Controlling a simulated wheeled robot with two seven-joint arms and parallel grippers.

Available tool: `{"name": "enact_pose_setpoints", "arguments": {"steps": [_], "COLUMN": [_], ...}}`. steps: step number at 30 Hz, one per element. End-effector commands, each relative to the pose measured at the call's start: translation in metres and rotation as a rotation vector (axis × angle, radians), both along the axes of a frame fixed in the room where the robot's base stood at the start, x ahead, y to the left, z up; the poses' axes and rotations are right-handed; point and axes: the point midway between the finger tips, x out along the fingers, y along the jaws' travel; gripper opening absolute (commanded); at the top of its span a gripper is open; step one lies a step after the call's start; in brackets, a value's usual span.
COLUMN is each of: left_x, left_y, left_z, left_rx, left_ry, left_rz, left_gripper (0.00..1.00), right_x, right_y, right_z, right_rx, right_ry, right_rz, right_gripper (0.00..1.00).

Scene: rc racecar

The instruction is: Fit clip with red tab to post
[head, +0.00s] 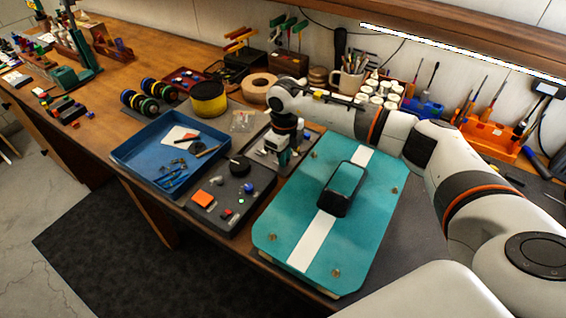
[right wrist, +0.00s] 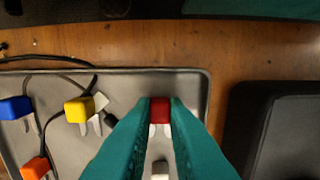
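The clip with the red tab (right wrist: 160,109) is between the fingertips of my right gripper (right wrist: 161,104) in the right wrist view. The fingers meet the tab on both sides with no visible gap, and its pale prongs point down the picture. In the head view my right gripper (head: 279,153) is low over the grey clip tray (head: 308,140). The teal car body (head: 378,212), with a white stripe and a dark-framed cockpit (head: 340,194), lies to the right. Small posts stand near its corners, such as the front one (head: 336,271). My left gripper is out of view.
Clips with blue (right wrist: 15,107), yellow (right wrist: 80,109) and orange (right wrist: 36,167) tabs lie left in the tray. A blue tray (head: 130,152) and a dark parts tray (head: 232,222) stand left of the car body. Tool racks and a mug (head: 347,82) line the back.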

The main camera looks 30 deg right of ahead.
Motion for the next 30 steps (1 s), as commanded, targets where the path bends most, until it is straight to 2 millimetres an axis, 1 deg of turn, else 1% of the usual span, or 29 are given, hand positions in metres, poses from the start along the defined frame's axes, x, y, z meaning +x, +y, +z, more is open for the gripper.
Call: {"name": "enact_pose_setpoints", "arguments": {"steps": [8,21,30], "left_x": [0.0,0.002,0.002], "left_y": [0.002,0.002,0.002], "left_z": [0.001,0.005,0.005], "left_rx": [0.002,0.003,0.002], "left_ry": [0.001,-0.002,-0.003], "left_rz": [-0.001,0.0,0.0], "left_gripper": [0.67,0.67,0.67], "right_x": [0.0,0.0,0.0], "right_y": [0.0,0.0,0.0], "right_z": [0.001,0.01,0.01], "right_rx": [0.0,0.0,0.0], "right_ry": [0.0,0.0,0.0], "right_rz": [0.0,0.0,0.0], "right_gripper": [0.0,0.0,0.0]}}
